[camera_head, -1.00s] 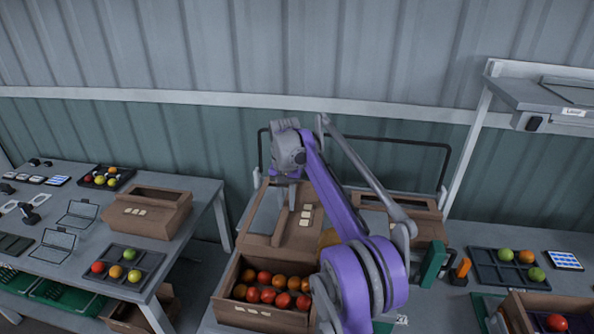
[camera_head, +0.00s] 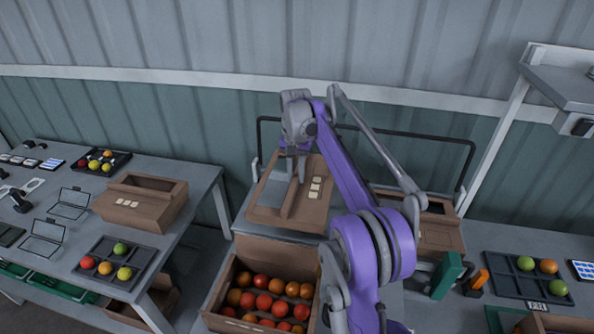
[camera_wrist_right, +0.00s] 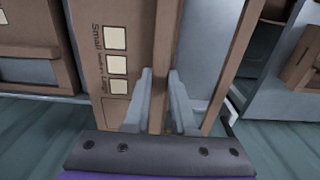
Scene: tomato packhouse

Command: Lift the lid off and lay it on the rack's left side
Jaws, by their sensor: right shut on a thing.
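The brown cardboard lid (camera_head: 318,205) has a raised middle strip and pale label squares. It is tilted in front of the left part of the rack's dark rail (camera_head: 400,134). My right gripper (camera_head: 297,172) is shut on the lid's strip. In the right wrist view the gripper (camera_wrist_right: 160,85) has one finger on each side of the strip, and the lid (camera_wrist_right: 115,95) shows printed labels. I cannot tell whether the lid touches the rack. The open box (camera_head: 225,296) of red and orange tomatoes stands in front of the lid. My left gripper is not in view.
Another brown box (camera_head: 440,240) stands to the right of the lid. A green block (camera_head: 446,276) and a dark tray (camera_head: 510,275) with fruit lie farther right. The left table (camera_head: 190,178) bears a carton (camera_head: 140,207) and trays. A gap separates the tables.

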